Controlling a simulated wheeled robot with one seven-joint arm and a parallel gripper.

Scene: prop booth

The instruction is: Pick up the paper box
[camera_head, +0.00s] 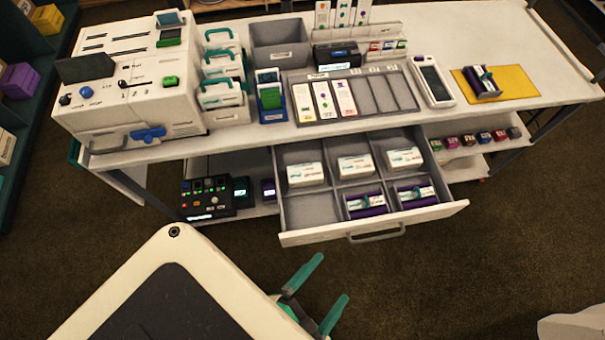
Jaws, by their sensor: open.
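Three white labelled boxes, which look like paper boxes, lie in the back compartments of the open drawer (440,211): a left box (307,175), a middle box (355,168) and a right box (404,158). I cannot tell which one the task means. Two purple-ended items, a left one (366,204) and a right one (416,195), lie in the front compartments. The front left compartment is empty. My gripper (334,277) is open and empty, with two teal fingers, in front of and apart from the drawer.
The long white bench (190,150) carries a white machine (130,90), a grey bin (280,43), a card tray (300,123) and a yellow mat (520,82) with a similar purple item (482,82). A black control box (207,197) sits on the lower shelf.

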